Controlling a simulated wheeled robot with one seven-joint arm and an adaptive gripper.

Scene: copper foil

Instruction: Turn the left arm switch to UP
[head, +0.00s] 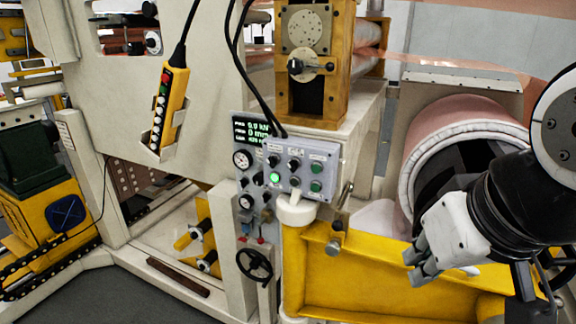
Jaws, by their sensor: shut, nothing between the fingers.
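A grey control box (327,153) stands in the middle of the head view, on a white post above a yellow beam. Its face carries black knobs, among them an upper left knob (273,160) and an upper middle knob (293,164), plus green buttons (316,186). The labels are too small to read, so I cannot tell which knob is the left arm switch or where it points. My gripper (413,268) is shut and empty. It is to the right of the box and lower in the picture, apart from it, in front of the yellow beam.
A yellow beam (375,285) runs below the box. A yellow pendant (168,110) hangs by a cable at the left. Gauges (242,159) and a handwheel (254,264) are left of the box. A large copper roll (470,112) is behind my arm. Black cables hang above the box.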

